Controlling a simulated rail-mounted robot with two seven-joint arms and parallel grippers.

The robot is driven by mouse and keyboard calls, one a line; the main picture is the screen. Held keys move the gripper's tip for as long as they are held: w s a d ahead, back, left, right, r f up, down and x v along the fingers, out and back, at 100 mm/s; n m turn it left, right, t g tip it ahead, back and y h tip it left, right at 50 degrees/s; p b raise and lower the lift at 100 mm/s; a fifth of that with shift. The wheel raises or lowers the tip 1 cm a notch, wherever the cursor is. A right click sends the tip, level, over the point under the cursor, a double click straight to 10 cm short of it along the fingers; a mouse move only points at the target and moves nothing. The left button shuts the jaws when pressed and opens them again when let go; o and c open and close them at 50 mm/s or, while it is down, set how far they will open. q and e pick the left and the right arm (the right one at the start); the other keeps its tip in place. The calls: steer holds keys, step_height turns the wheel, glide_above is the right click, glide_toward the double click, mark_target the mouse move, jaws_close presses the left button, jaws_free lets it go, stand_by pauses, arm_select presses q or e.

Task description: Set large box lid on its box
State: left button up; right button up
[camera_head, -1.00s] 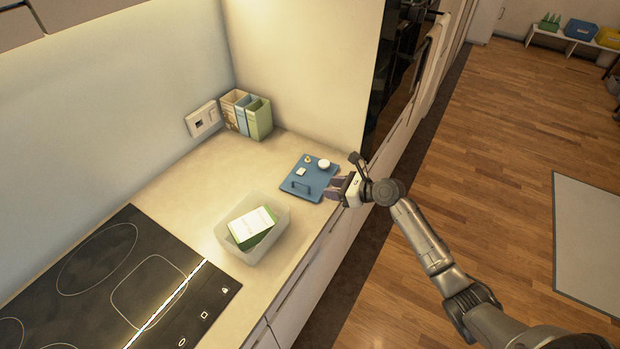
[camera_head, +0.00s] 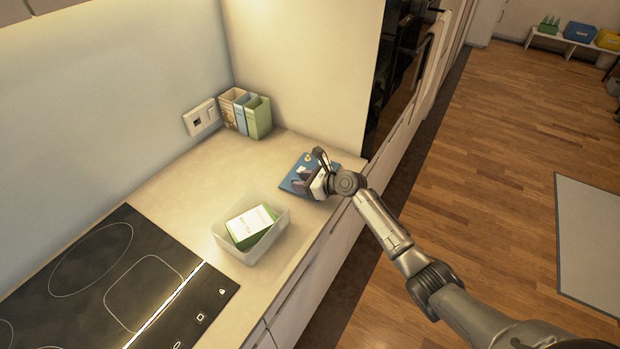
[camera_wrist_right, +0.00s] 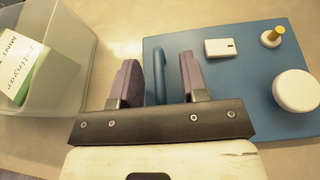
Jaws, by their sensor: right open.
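The blue lid (camera_head: 292,184) lies flat on the counter, partly hidden behind my right gripper (camera_head: 303,181) in the head view. In the right wrist view the lid (camera_wrist_right: 240,85) shows its blue handle (camera_wrist_right: 155,76) between the two open fingers of my right gripper (camera_wrist_right: 160,82). I cannot tell whether the fingers touch the handle. On the lid are a white block (camera_wrist_right: 221,48), a round white piece (camera_wrist_right: 296,90) and a small yellow-topped knob (camera_wrist_right: 271,37). The translucent box (camera_head: 272,245) stands open on the counter, holding a green and white packet (camera_head: 250,226). My left gripper is not in view.
The box's wall also shows at the left of the right wrist view (camera_wrist_right: 78,75). A black cooktop (camera_head: 115,275) lies at the left. Several book-like holders (camera_head: 245,114) stand by the wall. The counter's front edge runs beside the box.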

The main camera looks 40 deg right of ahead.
steer(key=shift+w+a+f, duration=0.15)
steer(key=shift+w+f, duration=0.05)
steer(key=shift+w, duration=0.05)
jaws_close()
stand_by(0.3)
